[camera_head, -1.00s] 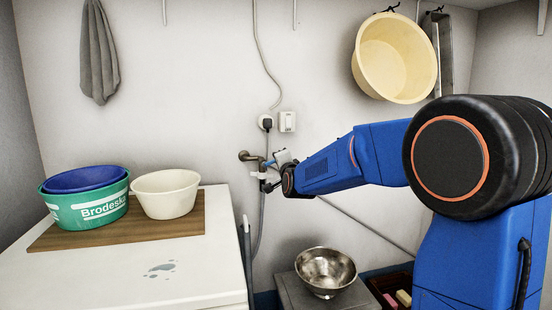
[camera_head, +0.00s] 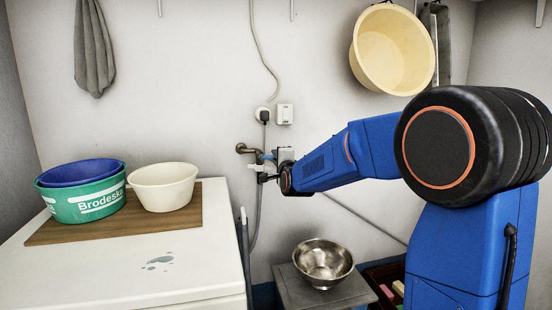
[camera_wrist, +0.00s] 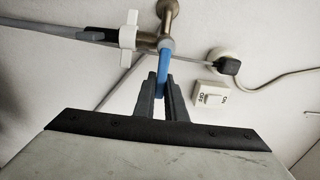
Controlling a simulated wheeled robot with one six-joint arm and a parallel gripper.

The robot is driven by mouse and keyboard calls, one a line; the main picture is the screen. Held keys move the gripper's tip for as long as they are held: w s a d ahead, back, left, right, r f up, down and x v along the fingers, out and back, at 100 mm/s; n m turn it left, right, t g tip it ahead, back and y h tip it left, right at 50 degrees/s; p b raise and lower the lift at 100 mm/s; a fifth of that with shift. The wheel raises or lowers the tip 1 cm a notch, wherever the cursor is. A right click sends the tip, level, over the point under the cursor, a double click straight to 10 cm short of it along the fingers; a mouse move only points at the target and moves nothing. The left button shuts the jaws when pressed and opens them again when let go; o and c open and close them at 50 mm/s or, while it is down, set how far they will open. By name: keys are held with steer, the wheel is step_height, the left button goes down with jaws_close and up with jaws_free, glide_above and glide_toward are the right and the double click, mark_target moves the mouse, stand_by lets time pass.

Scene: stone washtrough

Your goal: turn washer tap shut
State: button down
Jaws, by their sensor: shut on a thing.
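The washer tap is a brass pipe piece (camera_wrist: 167,9) coming out of the wall, with a blue lever (camera_wrist: 164,63). In the head view the tap (camera_head: 245,149) sits low on the back wall, right of the white worktop. My gripper (camera_wrist: 161,84) is shut on the free end of the blue lever. In the wrist view the lever points from the tap body towards my fingers, across the line of the side outlet. A white hose connector (camera_wrist: 128,38) sits on that outlet. In the head view my gripper (camera_head: 268,172) is small, and its fingertips are hard to make out.
A grey hose (camera_wrist: 55,32) runs from the connector. A plug (camera_head: 264,116) and a switch (camera_head: 285,114) are on the wall just above. A steel bowl (camera_head: 323,262) stands below on a grey stand. Basins (camera_head: 85,203) stand on the worktop at left; a yellow basin (camera_head: 393,49) hangs above.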

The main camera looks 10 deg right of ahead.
steer(key=c, duration=1.8)
jaws_free()
steer(key=shift+s, duration=0.1)
steer(key=s, duration=1.7)
steer(key=shift+s, duration=0.1)
steer(key=s+d+f+n+g, duration=0.1)
steer(key=s+f+n+g, duration=0.3)
steer(key=s, duration=0.9)
steer(key=s+d+f+n+g, duration=0.2)
steer(key=s+f+n+g, duration=0.2)
steer(key=s+f+n, duration=0.4)
steer(key=s+d+f+n+g, duration=0.1)
steer(key=s+f+n+g, duration=0.4)
steer(key=s, duration=1.2)
steer(key=shift+s+d+f+n, duration=0.3)
steer(key=shift+f+n, duration=0.3)
steer(key=shift+f, duration=0.25)
